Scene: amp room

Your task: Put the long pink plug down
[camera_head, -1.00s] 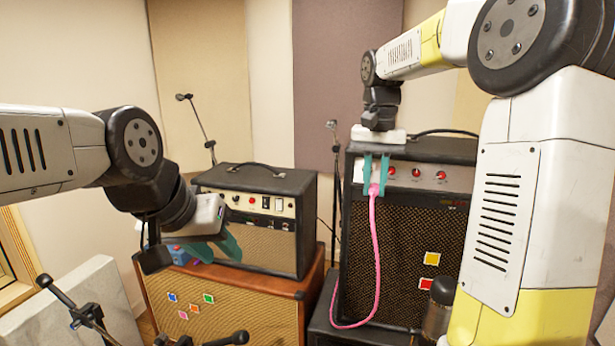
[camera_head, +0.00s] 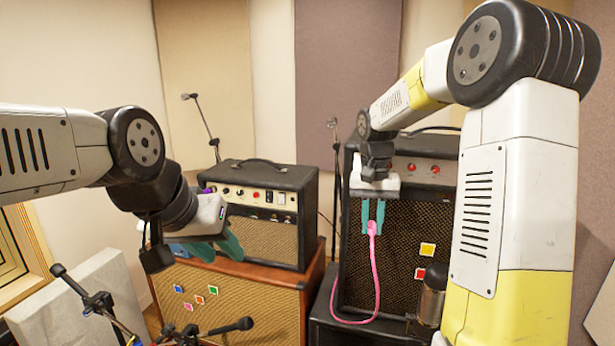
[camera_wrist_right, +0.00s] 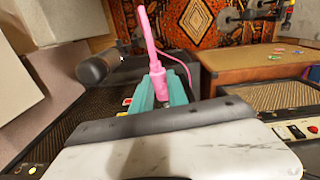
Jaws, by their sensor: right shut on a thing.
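The long pink plug (camera_head: 373,229) is held between the teal fingers of my right gripper (camera_head: 373,218), in front of the grille of the tall black amp (camera_head: 410,240). Its pink cable (camera_head: 376,275) hangs down and curves left near the base of that amp. In the right wrist view the plug (camera_wrist_right: 151,40) points up and away from the teal fingers (camera_wrist_right: 160,92), with the cable looping to its right. My left gripper (camera_head: 217,248) is above the brown cabinet at left, its teal fingers apart and seemingly empty.
A smaller black amp (camera_head: 262,210) stands on the brown cabinet (camera_head: 235,303). Microphone stands (camera_head: 95,303) rise at the lower left. A dark cylinder (camera_head: 430,298) stands at the lower right of the tall amp. A patterned rug (camera_wrist_right: 205,30) shows in the wrist view.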

